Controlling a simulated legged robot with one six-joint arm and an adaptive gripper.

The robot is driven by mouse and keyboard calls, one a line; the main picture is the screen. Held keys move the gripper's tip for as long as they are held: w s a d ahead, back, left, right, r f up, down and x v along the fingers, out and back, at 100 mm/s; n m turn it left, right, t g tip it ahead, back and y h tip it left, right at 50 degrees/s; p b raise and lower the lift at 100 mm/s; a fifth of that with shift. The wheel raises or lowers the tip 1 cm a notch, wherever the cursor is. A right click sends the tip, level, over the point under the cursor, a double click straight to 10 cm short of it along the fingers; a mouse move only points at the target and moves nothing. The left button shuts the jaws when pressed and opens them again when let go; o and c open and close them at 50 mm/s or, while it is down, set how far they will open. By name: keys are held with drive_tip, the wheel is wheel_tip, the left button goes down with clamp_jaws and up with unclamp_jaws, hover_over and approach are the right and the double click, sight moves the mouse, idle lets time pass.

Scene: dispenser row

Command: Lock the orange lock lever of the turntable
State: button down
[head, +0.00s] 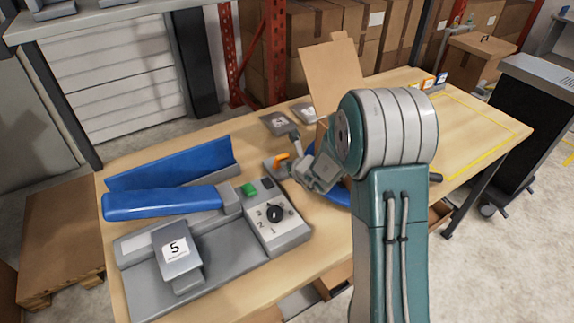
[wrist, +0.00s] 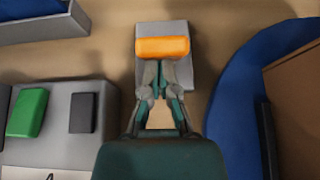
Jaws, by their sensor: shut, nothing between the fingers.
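The orange lock lever (head: 281,160) sits on a small grey block beside the blue turntable (head: 338,196) on the wooden table. In the wrist view the orange lever (wrist: 162,46) lies across the grey block (wrist: 180,75), straight ahead of my gripper (wrist: 163,64). My gripper is shut and empty, with its fingertips at the near edge of the lever. I cannot tell whether they touch it. In the head view my gripper (head: 295,162) is just right of the lever. My arm hides much of the turntable, whose blue rim (wrist: 225,110) shows at right in the wrist view.
A grey dispenser with a green button (head: 249,189), a black knob (head: 275,213) and a number 5 plate (head: 175,248) stands to the left. A cardboard box (head: 328,75) stands behind my arm. A yellow-outlined area (head: 480,125) at the table's right is largely clear.

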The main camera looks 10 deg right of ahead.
sight(280, 155)
drive_tip(key=shift+w+r+g+h, duration=0.25)
drive_tip(key=shift+g+h, duration=0.05)
drive_tip(key=shift+g, duration=0.5)
drive_tip(key=shift+w+a+r, duration=0.1)
drive_tip(key=shift+w, duration=0.05)
idle(0.5)
drive_tip(key=shift+w+a+r, duration=0.3)
drive_tip(key=shift+w+r, duration=0.15)
drive_tip(key=shift+w, duration=0.35)
drive_tip(key=shift+w+a+r, duration=0.1)
drive_tip(key=shift+w+a, duration=0.1)
drive_tip(key=shift+w, duration=0.45)
drive_tip(key=shift+r, duration=0.1)
drive_tip(key=shift+s+d+r, duration=0.1)
drive_tip(key=shift+r, duration=0.65)
